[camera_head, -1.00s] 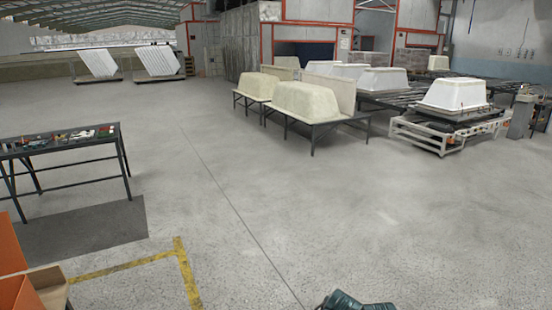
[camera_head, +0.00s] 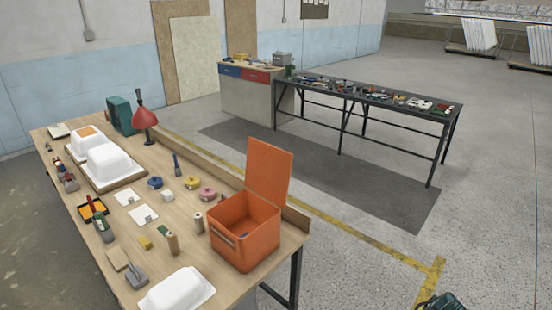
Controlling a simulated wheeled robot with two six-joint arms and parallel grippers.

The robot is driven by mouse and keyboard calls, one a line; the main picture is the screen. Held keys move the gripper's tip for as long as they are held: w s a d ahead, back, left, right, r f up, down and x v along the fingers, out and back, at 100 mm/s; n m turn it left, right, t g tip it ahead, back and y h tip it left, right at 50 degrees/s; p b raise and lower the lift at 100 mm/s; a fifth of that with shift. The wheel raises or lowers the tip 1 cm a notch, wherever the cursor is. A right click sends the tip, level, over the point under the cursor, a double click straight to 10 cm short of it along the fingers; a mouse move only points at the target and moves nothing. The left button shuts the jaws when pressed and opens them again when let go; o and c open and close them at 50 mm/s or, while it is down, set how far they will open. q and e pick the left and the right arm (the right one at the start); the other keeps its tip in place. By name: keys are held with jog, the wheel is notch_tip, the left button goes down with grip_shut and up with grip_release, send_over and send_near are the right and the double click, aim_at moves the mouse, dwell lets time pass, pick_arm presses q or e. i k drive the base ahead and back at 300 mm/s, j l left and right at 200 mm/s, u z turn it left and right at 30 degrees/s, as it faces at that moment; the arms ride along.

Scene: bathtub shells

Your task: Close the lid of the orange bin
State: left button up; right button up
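The orange bin (camera_head: 246,242) stands on the right end of the wooden workbench (camera_head: 232,283). Its lid (camera_head: 269,175) is open and stands nearly upright along the bin's far right edge. Neither of my grippers can be made out.
On the bench, a white tub model (camera_head: 177,290) and wooden spools (camera_head: 173,243) lie left of the bin. Tape rolls (camera_head: 207,194), a red lamp (camera_head: 144,117) and larger white tubs (camera_head: 112,165) stand farther back. Open floor lies right, before a black table (camera_head: 400,103).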

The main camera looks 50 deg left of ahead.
aim_at(268, 170)
jog(key=i+u, duration=0.2)
jog(key=i, duration=1.3)
jog(key=i+u, duration=0.25)
jog(key=i+l+u, duration=0.2)
jog(key=i, duration=0.25)
jog(key=i+u, duration=0.15)
jog(key=u, duration=0.25)
jog(key=i+l+u, duration=0.15)
jog(key=u, duration=0.3)
jog(key=i+l+u, duration=0.1)
jog(key=u, duration=0.3)
jog(key=i+l+u, duration=0.1)
jog(key=u, duration=0.4)
jog(key=i+l+u, duration=0.15)
jog(key=u, duration=0.3)
jog(key=i+l+u, duration=0.15)
jog(key=u, duration=0.35)
jog(key=l+u, duration=0.25)
jog(key=u, duration=0.25)
jog(key=i+l+u, duration=0.15)
jog(key=l+u, duration=0.2)
